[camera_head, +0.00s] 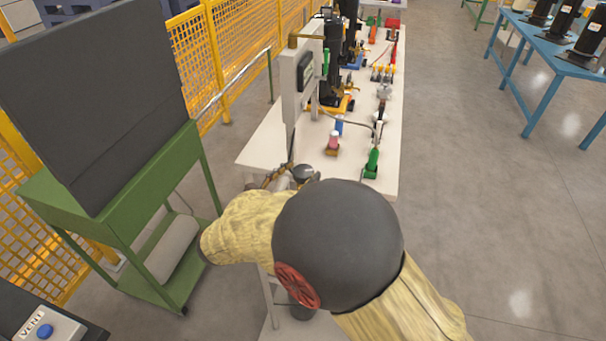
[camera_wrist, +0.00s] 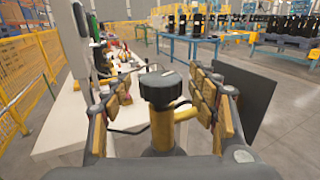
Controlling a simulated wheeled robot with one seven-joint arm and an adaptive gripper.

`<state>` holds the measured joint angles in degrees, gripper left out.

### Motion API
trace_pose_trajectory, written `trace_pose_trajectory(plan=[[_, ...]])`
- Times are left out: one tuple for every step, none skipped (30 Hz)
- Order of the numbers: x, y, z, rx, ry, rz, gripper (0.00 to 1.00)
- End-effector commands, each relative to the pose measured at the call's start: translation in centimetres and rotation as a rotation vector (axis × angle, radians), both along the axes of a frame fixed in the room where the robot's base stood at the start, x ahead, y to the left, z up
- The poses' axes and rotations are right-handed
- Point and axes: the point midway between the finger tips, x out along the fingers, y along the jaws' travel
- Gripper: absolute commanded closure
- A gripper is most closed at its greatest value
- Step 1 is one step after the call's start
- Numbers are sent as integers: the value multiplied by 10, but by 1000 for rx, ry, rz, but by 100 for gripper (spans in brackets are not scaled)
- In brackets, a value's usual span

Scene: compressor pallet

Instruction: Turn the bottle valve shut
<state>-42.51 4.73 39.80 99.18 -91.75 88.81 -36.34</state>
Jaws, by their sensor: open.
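The bottle valve shows in the wrist view as a round black knob (camera_wrist: 160,88) on an upright brass-yellow body (camera_wrist: 162,128), with a short yellow branch to its right. My gripper (camera_wrist: 155,104) is open, with one tan-padded finger to the left of the valve and the other to its right. Gaps show between the knob and both fingers. The lower part of the valve is hidden by my gripper. In the head view my arm covers most of this area, and I cannot make out the valve there for certain.
A long white table (camera_head: 260,150) with several small fittings runs ahead, with a grey upright panel (camera_head: 305,75) at its near end. A green cart (camera_head: 125,205) with a dark board stands left, before a yellow fence (camera_head: 205,50). Open floor (camera_head: 490,190) lies right, with blue tables (camera_head: 520,35) beyond.

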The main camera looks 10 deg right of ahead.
Motion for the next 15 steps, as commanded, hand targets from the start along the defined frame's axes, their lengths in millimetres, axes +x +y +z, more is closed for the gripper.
trace_pose_trajectory(plan=[[4, -5, -1, 1, -1, -2, 41], [6, -7, -1, 1, 0, -2, 41], [9, -9, -1, 1, 0, -2, 41], [10, -11, -1, 1, 0, -1, 41], [11, -11, -1, 1, 0, -1, 41], [12, -12, 0, 1, 0, 0, 41], [13, -13, 0, 1, 0, 1, 41], [13, -13, 0, 1, 0, 1, 41], [13, -13, 0, 1, 0, 1, 41], [13, -13, 0, 1, 0, 1, 41], [13, -13, 0, 1, 0, 1, 41], [13, -13, 0, 1, 0, 1, 41], [13, -13, 0, 1, 0, 1, 41], [13, -13, 0, 1, 0, 1, 41], [13, -13, 0, 1, 0, 1, 42]])
